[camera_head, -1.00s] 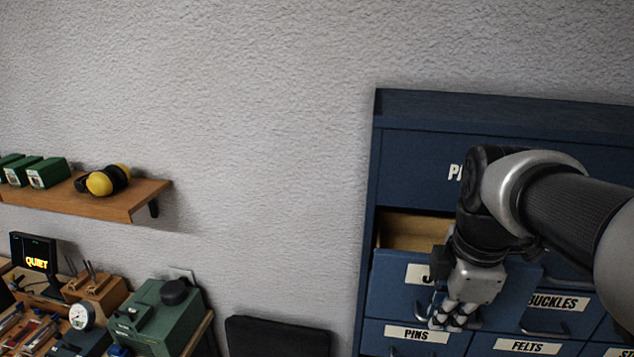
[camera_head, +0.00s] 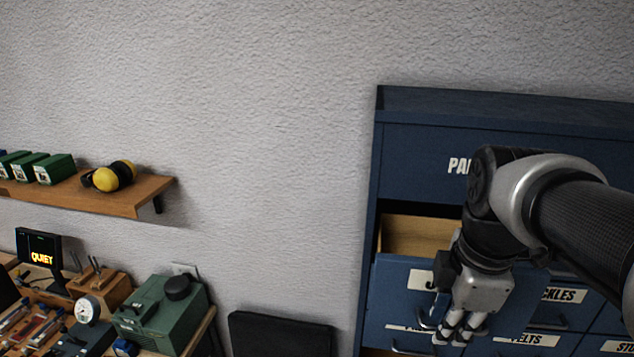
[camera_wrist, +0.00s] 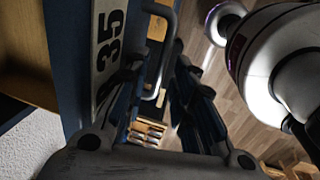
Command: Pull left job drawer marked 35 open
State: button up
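The left job drawer (camera_head: 391,290) is a blue drawer in the cabinet, pulled partly out, with its light wooden inside (camera_head: 415,236) showing. Its pale label is partly hidden by my gripper in the head view; the wrist view shows the label (camera_wrist: 108,45) reading 35. The drawer's metal loop handle (camera_wrist: 162,18) runs between my fingers. My gripper (camera_head: 457,337) points down at the drawer front; in the wrist view its fingers (camera_wrist: 164,70) close in on either side of the handle bar. The exact contact is hard to see.
The blue cabinet (camera_head: 420,160) holds other labelled drawers, including FELTS (camera_head: 527,339) below. A chair back (camera_head: 280,333) stands left of the cabinet. Farther left are a workbench with a green case (camera_head: 160,312) and a wall shelf (camera_head: 110,195) with yellow ear defenders (camera_head: 115,177).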

dwell(0.3)
jog(key=r, duration=0.4)
jog(key=s+r, duration=0.1)
jog(key=r, duration=0.3)
jog(key=s+r, duration=0.1)
jog(key=r, duration=0.2)
jog(key=shift+s+a+r, duration=0.1)
jog(key=shift+a+r, duration=0.2)
jog(key=shift+r, duration=0.1)
jog(key=s+a+f+m+t, duration=0.2)
jog(key=s+a+f+m, duration=0.15)
jog(key=f+m, duration=0.4)
jog(key=s+a+f+m+t, duration=0.25)
jog(key=a+f+m, duration=0.25)
jog(key=f+m, duration=0.25)
jog(key=f+b, duration=0.8)
jog(key=f, duration=0.1)
jog(key=s+f+g+b, duration=0.1)
jog(key=f+b, duration=0.8)
jog(key=s+f+g+b, duration=0.1)
jog(key=f+b, duration=0.8)
jog(key=shift+d+f+y, duration=0.2)
jog(key=shift+d+y, duration=0.05)
jog(key=shift+y, duration=0.05)
